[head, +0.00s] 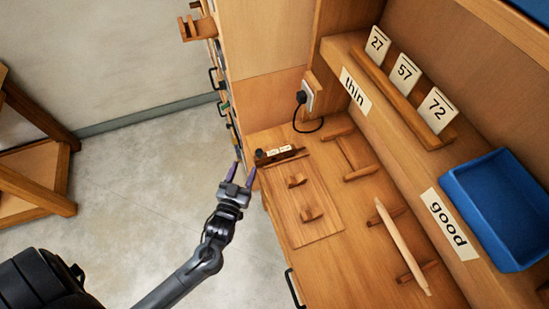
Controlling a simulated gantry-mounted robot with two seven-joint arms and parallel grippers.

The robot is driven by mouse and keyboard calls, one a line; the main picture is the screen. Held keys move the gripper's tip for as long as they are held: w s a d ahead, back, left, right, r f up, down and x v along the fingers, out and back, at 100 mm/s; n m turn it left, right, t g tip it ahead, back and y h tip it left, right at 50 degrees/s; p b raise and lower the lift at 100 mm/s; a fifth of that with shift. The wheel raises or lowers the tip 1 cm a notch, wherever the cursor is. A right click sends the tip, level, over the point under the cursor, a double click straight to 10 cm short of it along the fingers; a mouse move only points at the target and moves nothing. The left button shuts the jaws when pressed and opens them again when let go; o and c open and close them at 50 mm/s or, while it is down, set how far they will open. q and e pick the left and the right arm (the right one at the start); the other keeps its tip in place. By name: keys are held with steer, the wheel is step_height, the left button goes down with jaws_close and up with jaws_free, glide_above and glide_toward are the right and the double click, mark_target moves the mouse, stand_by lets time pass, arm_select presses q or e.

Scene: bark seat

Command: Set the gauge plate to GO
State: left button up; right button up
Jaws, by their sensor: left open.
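A small dark wooden bar with white labels (279,152) and a dark knob at its left end stands at the back left of the bench. It looks like the gauge plate, but its lettering is too small to read, so I cannot tell its setting. My left gripper (241,172) is open and empty, its two purple fingertips pointing up the picture. In the picture it is just left of the bar's knob end, at the bench's left edge, and seems apart from it. My right gripper is out of view.
A flat wooden board with two small blocks (302,227) lies on the bench. A pale rod (401,245) rests on wooden supports to its right. A shelf carries number cards (404,73) and a blue tray (488,247). A plug and cable (304,110) are behind. Tools hang on the cabinet's left side.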

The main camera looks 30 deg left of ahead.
arm_select(q)
steer(key=b, duration=0.4)
glide_toward(258, 155)
steer(key=b+x, duration=0.1)
steer(key=x, duration=1)
steer(key=shift+w+a, duration=0.15)
steer(key=shift+w, duration=0.05)
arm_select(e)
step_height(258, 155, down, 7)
arm_select(q)
steer(key=shift+c, duration=0.5)
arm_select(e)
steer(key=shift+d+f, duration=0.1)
arm_select(q)
jaws_close()
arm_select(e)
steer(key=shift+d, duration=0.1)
